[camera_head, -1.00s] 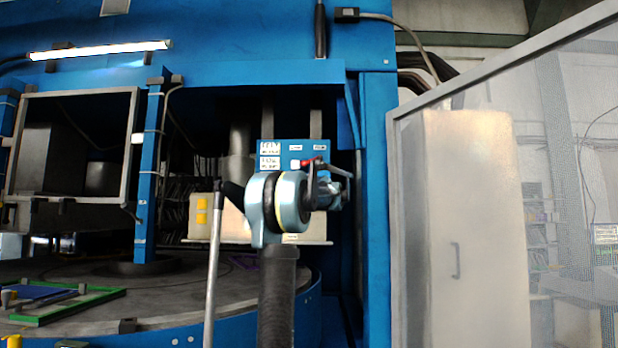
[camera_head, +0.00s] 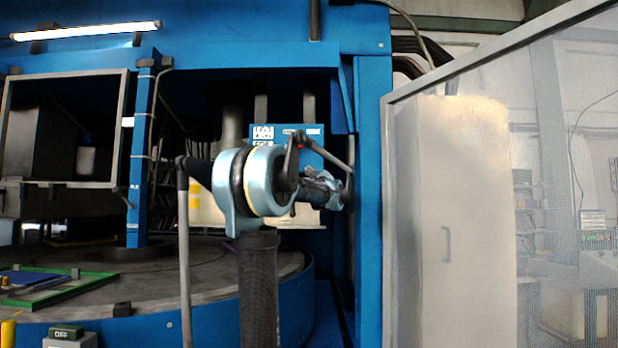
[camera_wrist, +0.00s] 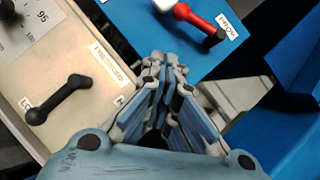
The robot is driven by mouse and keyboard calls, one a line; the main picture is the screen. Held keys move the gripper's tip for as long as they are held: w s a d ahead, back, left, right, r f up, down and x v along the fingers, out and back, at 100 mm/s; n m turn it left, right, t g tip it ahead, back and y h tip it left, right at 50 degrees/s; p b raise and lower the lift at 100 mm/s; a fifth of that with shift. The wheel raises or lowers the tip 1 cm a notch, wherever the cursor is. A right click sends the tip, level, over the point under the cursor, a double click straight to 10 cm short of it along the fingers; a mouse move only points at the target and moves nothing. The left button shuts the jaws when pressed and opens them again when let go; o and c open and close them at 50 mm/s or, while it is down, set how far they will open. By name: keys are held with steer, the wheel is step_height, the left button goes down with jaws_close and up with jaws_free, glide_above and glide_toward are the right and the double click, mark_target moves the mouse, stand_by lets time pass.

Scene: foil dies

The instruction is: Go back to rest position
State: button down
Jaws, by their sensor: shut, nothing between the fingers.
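My gripper (camera_wrist: 165,72) shows in the wrist view with its fingers drawn together and nothing between them. It points at a blue panel (camera_wrist: 208,50) with a red lever (camera_wrist: 195,18) and a beige panel (camera_wrist: 62,60) with a black lever (camera_wrist: 57,98). No contact with either lever is visible. In the head view my light-blue arm stands in front of the machine opening, with its outer end reaching toward the right post. The fingers cannot be made out there.
A blue post (camera_head: 369,200) and a grey-framed mesh door (camera_head: 388,230) stand right of my arm. A round table (camera_head: 200,282) bears a green frame (camera_head: 75,288) at left. An OFF switch box (camera_head: 68,332) is at the lower left.

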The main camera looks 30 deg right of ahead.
steer(key=shift+a, duration=0.1)
steer(key=s+a+f+n+g+y, duration=0.25)
steer(key=a+f+n, duration=0.35)
steer(key=a, duration=0.5)
steer(key=s+a+f+n+g+y, duration=0.1)
steer(key=a+f+n+g+y, duration=0.25)
steer(key=a+f, duration=0.55)
steer(key=s+a+f+n+g+y, duration=0.2)
steer(key=a+f+n+g+y, duration=0.25)
steer(key=a, duration=0.75)
steer(key=s+a+f+n+g+h, duration=0.1)
steer(key=s+a+f+n+g, duration=0.1)
steer(key=s+a+f, duration=0.35)
steer(key=s+a+f+n+g, duration=0.1)
steer(key=s+a+f+n, duration=0.15)
steer(key=f, duration=0.55)
steer(key=s+a+f+n+g+h, duration=0.1)
steer(key=s+a+f+n+g, duration=0.15)
steer(key=s+f, duration=0.35)
steer(key=s+d+f+n+g+h, duration=0.2)
steer(key=s+f+n+h, duration=0.1)
steer(key=s+f, duration=0.7)
steer(key=s+d+f+n+g+h, duration=0.2)
steer(key=s+d+f+n+h, duration=0.1)
steer(key=s+f, duration=0.8)
step_height(320, 180, down, 4)
steer(key=shift+f+n+g+h, duration=0.25)
steer(key=shift+n+g+h, duration=0.2)
steer(key=shift+n, duration=0.15)
